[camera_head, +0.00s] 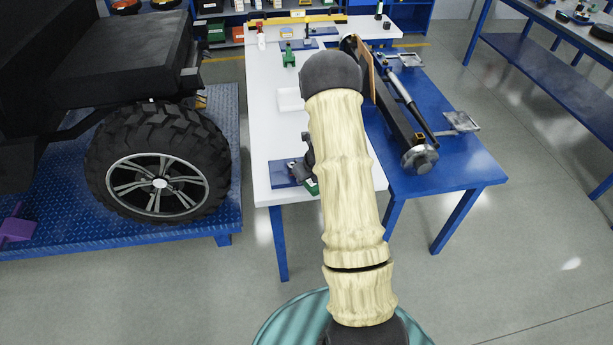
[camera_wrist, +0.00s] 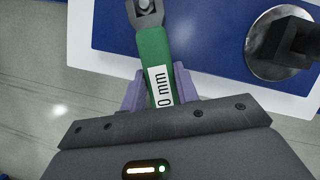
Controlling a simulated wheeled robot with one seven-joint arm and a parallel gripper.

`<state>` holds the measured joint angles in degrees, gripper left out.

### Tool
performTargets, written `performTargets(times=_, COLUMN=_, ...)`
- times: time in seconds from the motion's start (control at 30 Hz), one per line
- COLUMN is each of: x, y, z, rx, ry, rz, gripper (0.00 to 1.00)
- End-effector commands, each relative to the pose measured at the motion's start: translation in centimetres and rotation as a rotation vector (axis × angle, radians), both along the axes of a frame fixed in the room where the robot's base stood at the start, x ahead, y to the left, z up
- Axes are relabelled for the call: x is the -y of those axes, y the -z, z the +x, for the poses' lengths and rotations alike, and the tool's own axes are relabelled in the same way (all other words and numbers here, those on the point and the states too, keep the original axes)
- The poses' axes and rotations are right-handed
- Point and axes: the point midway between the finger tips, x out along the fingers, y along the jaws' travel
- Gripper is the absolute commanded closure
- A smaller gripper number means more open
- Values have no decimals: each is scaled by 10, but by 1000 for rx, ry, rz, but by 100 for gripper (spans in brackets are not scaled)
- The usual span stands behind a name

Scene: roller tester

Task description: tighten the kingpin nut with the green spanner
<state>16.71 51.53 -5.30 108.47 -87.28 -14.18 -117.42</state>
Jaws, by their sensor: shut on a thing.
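In the wrist view my gripper (camera_wrist: 160,92) has its purple fingers shut on the handle of the green spanner (camera_wrist: 154,50). A white label ending in "0 mm" shows on the handle. The spanner's grey open end (camera_wrist: 146,20) points to the top edge of the picture. A grey rounded piece, likely the kingpin nut (camera_wrist: 145,4), sits between its jaws, cut off by the frame edge. I cannot tell whether it is fully seated. In the head view my arm hides the gripper; a small green part (camera_head: 312,188) shows beside the arm.
A blue plate (camera_head: 284,176) lies on the white table (camera_head: 262,120). In the wrist view a dark post on a round metal base (camera_wrist: 268,52) stands to the right of the spanner. A blue table (camera_head: 470,165) with a long axle part stands right; a wheeled vehicle (camera_head: 160,170) stands left.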

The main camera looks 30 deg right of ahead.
Motion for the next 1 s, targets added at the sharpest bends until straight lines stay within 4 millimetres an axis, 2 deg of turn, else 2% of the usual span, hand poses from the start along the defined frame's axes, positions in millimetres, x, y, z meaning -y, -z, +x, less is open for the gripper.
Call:
performTargets(times=0.53, x=-2, y=0, z=0, rx=1, ry=10, rz=0, gripper=100)
performTargets(times=1.0, x=-15, y=2, z=0, rx=1, ry=163, rz=-1, gripper=100)
